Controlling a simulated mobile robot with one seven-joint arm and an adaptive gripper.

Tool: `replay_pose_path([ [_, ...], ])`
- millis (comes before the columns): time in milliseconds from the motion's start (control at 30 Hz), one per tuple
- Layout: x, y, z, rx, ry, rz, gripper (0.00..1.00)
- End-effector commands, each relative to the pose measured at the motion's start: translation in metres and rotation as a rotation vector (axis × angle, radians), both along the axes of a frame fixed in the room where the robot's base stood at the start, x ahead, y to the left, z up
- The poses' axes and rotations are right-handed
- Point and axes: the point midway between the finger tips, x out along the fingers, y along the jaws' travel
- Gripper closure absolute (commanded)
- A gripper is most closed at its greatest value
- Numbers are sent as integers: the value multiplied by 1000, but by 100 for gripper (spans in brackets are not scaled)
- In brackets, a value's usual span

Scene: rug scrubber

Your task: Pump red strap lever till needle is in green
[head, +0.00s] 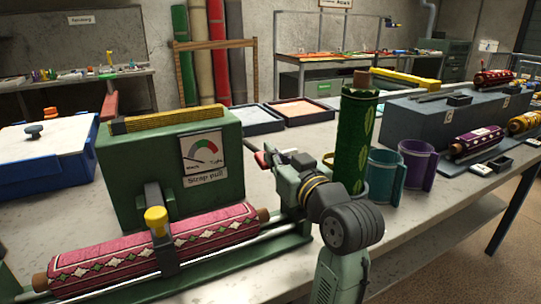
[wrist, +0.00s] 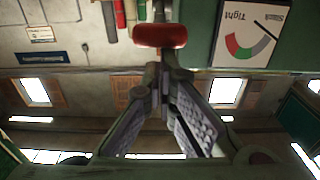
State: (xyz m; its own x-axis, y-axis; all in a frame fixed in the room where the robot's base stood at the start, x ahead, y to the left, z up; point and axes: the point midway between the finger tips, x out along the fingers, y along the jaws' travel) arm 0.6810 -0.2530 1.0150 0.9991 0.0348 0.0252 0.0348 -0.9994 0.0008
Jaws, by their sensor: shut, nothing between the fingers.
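The green strap-pull machine (head: 120,175) stands on the bench. Its gauge (head: 204,152) also shows upside down in the wrist view (wrist: 250,32). The needle lies in the grey part on the Slack side, outside the green band. The red lever grip (wrist: 160,36) is directly beyond my fingertips in the wrist view. In the head view only a small part of the red grip (head: 261,159) shows, right of the machine. My gripper (wrist: 163,72) is shut and empty, with its tips at or very near the grip; I cannot tell whether they touch.
A patterned red rug roll (head: 110,258) lies in front under a yellow-knobbed strap (head: 157,221). A green rug roll (head: 357,140) stands upright behind my arm, beside teal (head: 386,175) and purple (head: 417,162) holders. A blue bin (head: 40,160) is at left.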

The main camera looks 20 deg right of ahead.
Motion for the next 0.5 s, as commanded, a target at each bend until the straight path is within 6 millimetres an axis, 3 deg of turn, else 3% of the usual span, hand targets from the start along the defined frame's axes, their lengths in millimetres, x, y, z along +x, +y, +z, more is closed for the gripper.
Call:
replay_pose_path([
  [33,0,0,-13,2,2,0,100],
  [200,-1,0,-32,2,2,-1,100],
  [500,1,0,-48,2,4,0,100],
])
